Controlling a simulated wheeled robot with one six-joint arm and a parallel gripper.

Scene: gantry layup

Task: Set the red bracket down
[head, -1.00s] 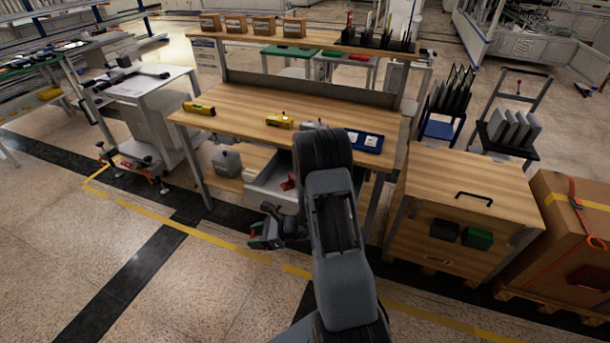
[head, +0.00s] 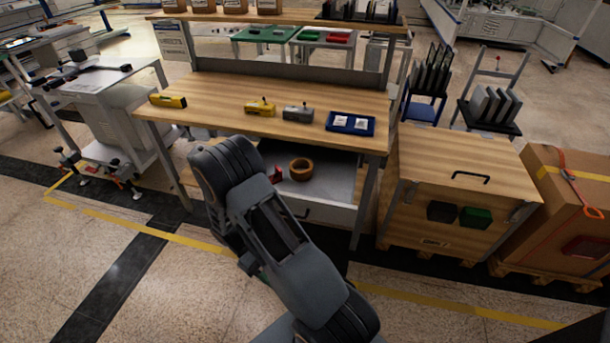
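A small red piece, which looks like the red bracket (head: 277,175), shows in the open drawer (head: 325,212) under the workbench. My arm partly covers it, so its full shape is hidden. A brown ring (head: 301,169) lies to its right in the drawer. My gripper (head: 250,266) is low in front of the bench, mostly hidden behind my arm. Its fingers do not show clearly, and I cannot tell whether it holds anything.
The wooden benchtop (head: 225,105) carries two yellow tools, a grey block (head: 298,113) and a blue tray (head: 350,123), with bare wood between them. A wooden crate (head: 460,160) with a black handle stands right of the bench. A white cart (head: 110,100) stands left.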

